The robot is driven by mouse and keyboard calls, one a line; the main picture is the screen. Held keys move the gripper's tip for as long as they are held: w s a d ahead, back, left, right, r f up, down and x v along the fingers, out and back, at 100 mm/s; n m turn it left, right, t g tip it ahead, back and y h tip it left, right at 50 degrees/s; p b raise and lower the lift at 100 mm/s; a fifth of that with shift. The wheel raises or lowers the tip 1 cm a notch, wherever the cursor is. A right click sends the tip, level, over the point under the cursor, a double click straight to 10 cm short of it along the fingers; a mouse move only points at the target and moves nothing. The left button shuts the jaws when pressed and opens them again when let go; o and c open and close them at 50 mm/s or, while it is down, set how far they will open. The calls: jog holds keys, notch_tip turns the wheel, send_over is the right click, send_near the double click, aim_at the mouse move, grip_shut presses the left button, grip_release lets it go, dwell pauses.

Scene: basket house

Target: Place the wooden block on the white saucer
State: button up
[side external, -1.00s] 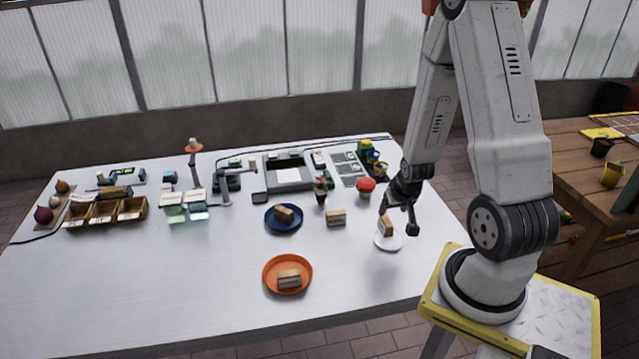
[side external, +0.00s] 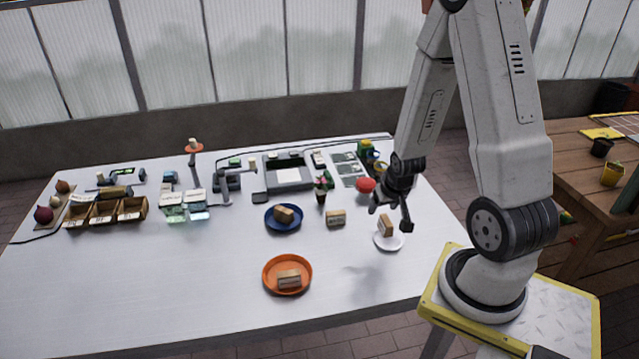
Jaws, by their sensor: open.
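A wooden block (side external: 386,226) stands upright on the white saucer (side external: 389,245) at the right of the table. My gripper (side external: 389,217) is open and empty, above and around the height of the block's top, apart from it as far as I can tell. Another wooden block (side external: 284,214) lies on a blue plate (side external: 284,228). A further block (side external: 289,278) lies on an orange plate (side external: 271,285) near the front. One more block (side external: 336,217) sits directly on the table.
A grey scale-like device (side external: 288,176) is at the back. Wooden bins (side external: 104,211) stand at the left. The front left of the white table (side external: 150,285) is clear.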

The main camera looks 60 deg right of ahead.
jog(key=w+a+r+n+y, duration=0.1)
jog(key=a+r+n, duration=0.3)
jog(key=a, duration=0.6)
jog(key=w+a+r+n+y, duration=0.1)
jog(key=a+r+n, duration=0.3)
jog(key=a, duration=0.6)
notch_tip(320, 180, up, 2)
jog(key=shift+w+a+r+g+y, duration=0.15)
jog(key=shift+w+g+y, duration=0.15)
jog(key=shift+w, duration=0.3)
